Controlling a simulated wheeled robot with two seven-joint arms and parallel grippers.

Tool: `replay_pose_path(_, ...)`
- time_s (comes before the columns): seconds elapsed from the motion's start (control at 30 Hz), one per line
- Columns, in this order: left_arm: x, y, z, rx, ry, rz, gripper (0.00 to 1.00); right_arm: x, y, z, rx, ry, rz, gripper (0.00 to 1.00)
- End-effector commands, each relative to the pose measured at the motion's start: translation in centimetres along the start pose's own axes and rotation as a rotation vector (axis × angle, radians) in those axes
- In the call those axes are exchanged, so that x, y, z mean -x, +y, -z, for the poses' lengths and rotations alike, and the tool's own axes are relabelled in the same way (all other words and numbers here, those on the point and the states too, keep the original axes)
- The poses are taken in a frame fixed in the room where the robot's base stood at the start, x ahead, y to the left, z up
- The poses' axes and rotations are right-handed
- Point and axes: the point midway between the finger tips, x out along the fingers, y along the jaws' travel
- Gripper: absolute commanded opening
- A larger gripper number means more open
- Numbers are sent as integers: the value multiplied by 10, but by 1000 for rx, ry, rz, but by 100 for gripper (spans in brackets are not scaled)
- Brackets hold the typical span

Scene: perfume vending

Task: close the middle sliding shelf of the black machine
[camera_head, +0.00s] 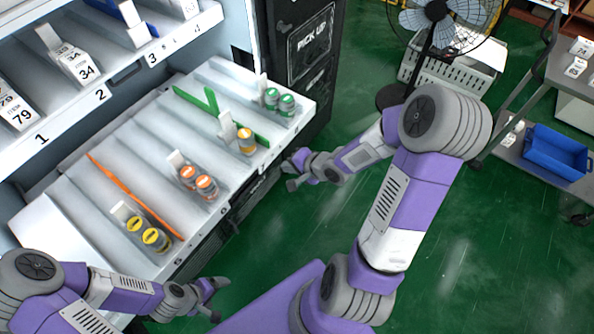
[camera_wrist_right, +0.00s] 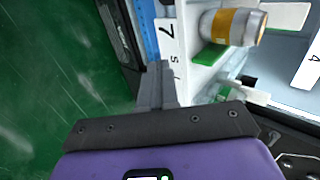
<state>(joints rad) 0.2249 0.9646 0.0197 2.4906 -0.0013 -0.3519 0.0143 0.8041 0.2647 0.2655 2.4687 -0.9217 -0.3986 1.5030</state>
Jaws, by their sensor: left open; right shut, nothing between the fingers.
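The middle sliding shelf (camera_head: 135,140) of the black machine is pulled out, standing forward of the shelf above. It carries several small bottles, with orange (camera_head: 206,186), yellow (camera_head: 154,238) and green (camera_head: 287,103) labels among them. My right gripper (camera_head: 292,169) is shut and empty, close to the shelf's front edge on its right half. In the right wrist view its fingers (camera_wrist_right: 155,82) are beside the shelf front marked 7 (camera_wrist_right: 171,55); I cannot tell whether they touch. My left gripper (camera_head: 214,296) is open and empty, in front of the shelf's near left end.
The upper shelf (camera_head: 120,82) holds number tags. The black PICK UP panel (camera_head: 308,45) stands right of the shelf. Orange (camera_head: 135,195) and green (camera_head: 212,106) dividers lie along the shelf. A fan (camera_head: 436,15) and a blue bin (camera_head: 558,153) are farther right. Green floor is clear in front.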

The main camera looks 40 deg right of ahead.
Motion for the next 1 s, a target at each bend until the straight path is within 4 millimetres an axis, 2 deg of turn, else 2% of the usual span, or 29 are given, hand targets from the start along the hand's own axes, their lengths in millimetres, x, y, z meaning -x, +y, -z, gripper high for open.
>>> replay_pose_path(0.03,-11,-4,0,0,0,0,83,-12,3,-1,3,-3,2,0)
replay_pose_path(0.2,-27,-10,1,0,0,0,83,-37,2,-1,2,-3,1,0)
replay_pose_path(0.4,-38,-14,2,0,0,0,83,-56,-20,-1,3,-2,2,0)
replay_pose_path(0.6,-40,-15,2,0,0,0,83,-61,-27,-1,1,-1,0,0)
replay_pose_path(1.0,-39,-15,2,0,0,0,83,-61,-28,1,-1,1,0,0)
